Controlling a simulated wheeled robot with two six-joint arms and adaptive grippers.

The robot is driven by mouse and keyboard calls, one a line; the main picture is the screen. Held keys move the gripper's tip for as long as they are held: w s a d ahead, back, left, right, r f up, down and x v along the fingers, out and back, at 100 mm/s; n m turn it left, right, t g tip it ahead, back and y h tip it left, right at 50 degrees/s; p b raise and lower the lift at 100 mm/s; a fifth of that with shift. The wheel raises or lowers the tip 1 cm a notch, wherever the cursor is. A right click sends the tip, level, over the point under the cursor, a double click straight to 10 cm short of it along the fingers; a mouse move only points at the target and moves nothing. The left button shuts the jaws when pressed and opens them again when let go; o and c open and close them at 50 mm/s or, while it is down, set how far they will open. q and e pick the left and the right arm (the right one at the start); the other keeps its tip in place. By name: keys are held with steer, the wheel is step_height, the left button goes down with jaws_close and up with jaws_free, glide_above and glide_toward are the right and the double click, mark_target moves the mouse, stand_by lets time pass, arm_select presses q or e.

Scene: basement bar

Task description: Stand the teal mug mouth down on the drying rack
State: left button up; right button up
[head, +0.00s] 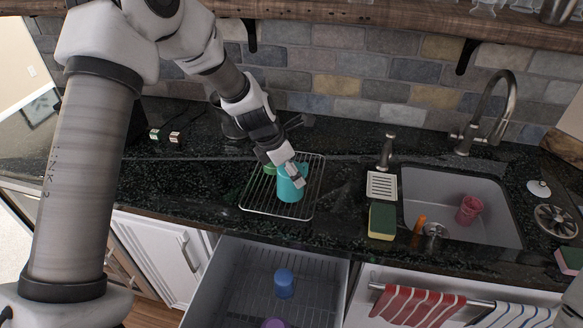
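The teal mug (289,189) is at the wire drying rack (313,203) on the dark counter. It looks roughly upright along its axis, but I cannot tell which end is its mouth, nor whether it touches the wires. My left gripper (294,173) is at the upper part of the mug, with a finger in front of it. The other finger is hidden, so its grip is unclear. A green item (269,169) shows partly behind the gripper, at the back of the rack. My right gripper is out of view.
The sink (480,230) at right holds a pink cup (469,209). A sponge (382,221) and soap dispenser (388,150) stand between rack and sink. An open drawer (245,290) below holds a blue cup (284,282) and a purple item (273,323).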

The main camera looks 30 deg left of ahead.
arm_select(q)
steer(key=shift+s+f+b, duration=0.2)
steer(key=shift+f+b, duration=0.1)
steer(key=shift+f, duration=0.5)
steer(key=shift+w+f, duration=0.15)
steer(key=shift+w, duration=0.15)
steer(key=shift+s, duration=0.1)
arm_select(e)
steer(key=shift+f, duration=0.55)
arm_select(q)
steer(key=shift+s, duration=0.1)
steer(key=shift+f, duration=0.1)
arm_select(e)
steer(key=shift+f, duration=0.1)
arm_select(q)
steer(key=shift+f, duration=0.15)
steer(key=o, duration=1.5)
steer(key=shift+c, duration=0.2)
